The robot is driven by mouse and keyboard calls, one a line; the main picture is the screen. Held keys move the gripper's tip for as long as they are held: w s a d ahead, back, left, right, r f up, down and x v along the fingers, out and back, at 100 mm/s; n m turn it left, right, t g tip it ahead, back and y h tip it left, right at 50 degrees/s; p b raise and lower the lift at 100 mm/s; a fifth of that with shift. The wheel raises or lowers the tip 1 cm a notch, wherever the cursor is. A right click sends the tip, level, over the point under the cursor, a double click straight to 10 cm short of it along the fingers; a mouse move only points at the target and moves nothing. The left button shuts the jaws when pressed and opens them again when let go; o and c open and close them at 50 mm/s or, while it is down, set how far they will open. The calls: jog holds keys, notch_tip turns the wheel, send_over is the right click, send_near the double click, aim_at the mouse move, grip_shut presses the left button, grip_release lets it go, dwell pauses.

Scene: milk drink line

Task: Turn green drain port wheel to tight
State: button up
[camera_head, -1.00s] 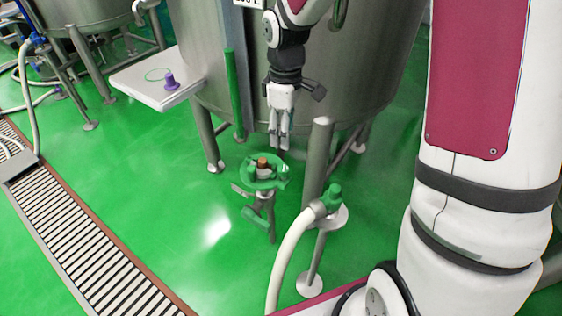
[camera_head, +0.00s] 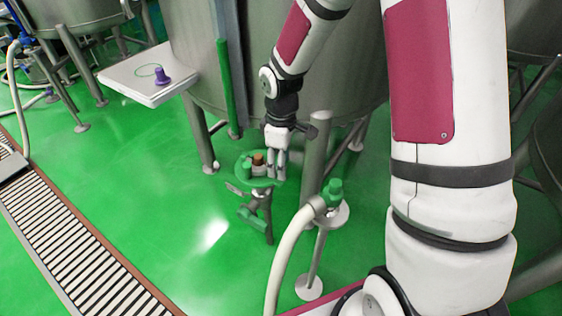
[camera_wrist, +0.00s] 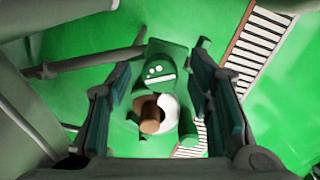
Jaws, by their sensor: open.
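The green drain port wheel (camera_head: 262,182) sits on a low metal drain fitting in front of the tank. A brown stem (camera_head: 257,159) stands up at its middle, beside a green upright part (camera_head: 246,166). My gripper (camera_head: 277,176) points down at the wheel's right side, with its fingers at about wheel height. In the wrist view, the green part with white marks (camera_wrist: 160,68) and the brown stem (camera_wrist: 150,125) lie between my two spread fingers. The jaws are open. I cannot tell whether a finger touches the wheel.
The tank (camera_head: 285,70) stands behind, with a leg (camera_head: 313,160) just right of my gripper. A hose fitting with a green cap (camera_head: 334,190) stands at the right front. A white shelf (camera_head: 130,82) holds a purple piece (camera_head: 161,76). Floor to the left is clear up to the drain grate (camera_head: 75,245).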

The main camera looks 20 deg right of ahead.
jog(key=shift+c, duration=0.4)
grip_shut()
